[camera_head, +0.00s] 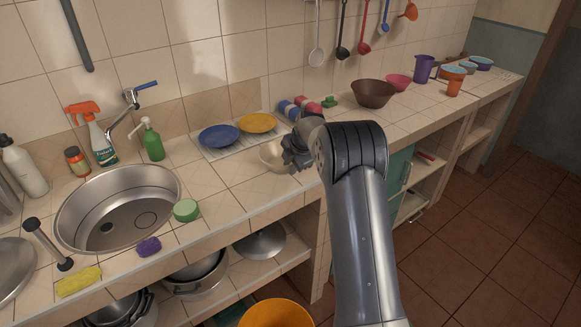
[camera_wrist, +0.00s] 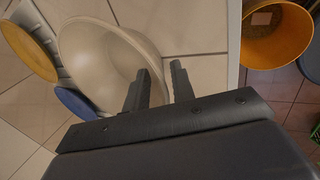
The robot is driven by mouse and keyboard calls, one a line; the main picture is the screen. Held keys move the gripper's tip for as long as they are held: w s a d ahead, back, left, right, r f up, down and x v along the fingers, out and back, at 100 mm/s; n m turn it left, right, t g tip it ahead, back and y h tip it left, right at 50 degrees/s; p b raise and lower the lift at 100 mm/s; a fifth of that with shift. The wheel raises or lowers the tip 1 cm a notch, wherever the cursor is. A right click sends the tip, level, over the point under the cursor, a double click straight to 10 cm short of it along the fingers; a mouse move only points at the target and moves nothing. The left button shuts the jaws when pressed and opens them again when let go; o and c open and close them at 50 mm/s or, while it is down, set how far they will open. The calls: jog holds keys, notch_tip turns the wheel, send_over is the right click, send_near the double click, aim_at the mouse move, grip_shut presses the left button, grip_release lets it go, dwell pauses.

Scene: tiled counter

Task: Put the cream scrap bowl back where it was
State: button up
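The cream scrap bowl (camera_head: 270,156) sits on the tiled counter, just right of the blue and yellow plates, partly hidden behind my gripper (camera_head: 297,152). In the wrist view the bowl (camera_wrist: 98,55) fills the upper left, with its hollow inside showing. My gripper (camera_wrist: 160,85) has its two fingers apart. One finger overlaps the bowl's inside and the other is beyond its rim, so the rim lies between them. A gap shows between the fingers, and I see no firm contact with the bowl.
A blue plate (camera_head: 219,136) and a yellow plate (camera_head: 258,123) lie close left of the bowl. A brown bowl (camera_head: 373,93) stands farther right. The sink (camera_head: 118,207) is at left. An orange bucket (camera_head: 276,314) stands below the counter front.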

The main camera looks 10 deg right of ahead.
jog(key=b+v, duration=0.1)
jog(key=v, duration=1)
jog(key=shift+o, duration=0.6)
jog(key=shift+s, duration=0.1)
